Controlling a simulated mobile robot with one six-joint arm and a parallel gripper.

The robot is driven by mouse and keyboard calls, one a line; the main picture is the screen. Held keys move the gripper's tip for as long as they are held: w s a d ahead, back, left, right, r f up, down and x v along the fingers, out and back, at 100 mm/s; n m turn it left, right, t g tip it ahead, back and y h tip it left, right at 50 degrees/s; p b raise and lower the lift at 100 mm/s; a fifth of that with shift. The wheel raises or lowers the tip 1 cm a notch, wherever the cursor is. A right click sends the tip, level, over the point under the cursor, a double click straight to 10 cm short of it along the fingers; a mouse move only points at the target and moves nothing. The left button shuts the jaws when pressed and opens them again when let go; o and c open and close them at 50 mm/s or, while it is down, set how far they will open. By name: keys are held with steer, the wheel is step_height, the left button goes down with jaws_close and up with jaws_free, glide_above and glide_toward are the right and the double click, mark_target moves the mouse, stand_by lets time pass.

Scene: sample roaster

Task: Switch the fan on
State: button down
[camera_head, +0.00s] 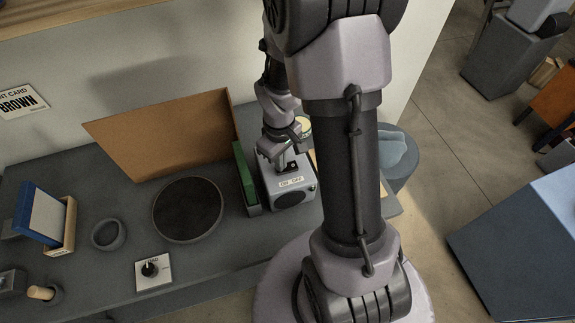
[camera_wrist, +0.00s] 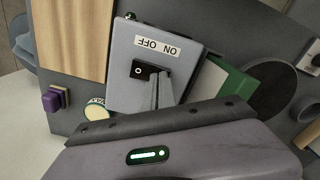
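The fan unit is a grey box (camera_head: 289,196) with a round dark grille on its front and an "ON OFF" label. In the wrist view its top (camera_wrist: 118,88) carries a black rocker switch (camera_wrist: 140,71) with a white circle mark on its OFF side. My gripper (camera_head: 281,167) is over the box, pointing down. In the wrist view its fingers (camera_wrist: 161,92) are together with nothing seen between them. The tips are at the ON half of the switch and hide part of it. I cannot tell whether they touch it.
A green block (camera_head: 244,175) stands close left of the fan. A round dark tray (camera_head: 188,209), a brown panel (camera_head: 165,135), a dial plate (camera_head: 153,271) and a grey ring bowl (camera_head: 108,234) are further left. A purple block (camera_wrist: 53,101) lies on the fan's other side.

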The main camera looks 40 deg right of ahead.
steer(key=shift+f, duration=0.15)
step_height(320, 180, up, 7)
steer(key=p, duration=0.5)
stand_by(0.4)
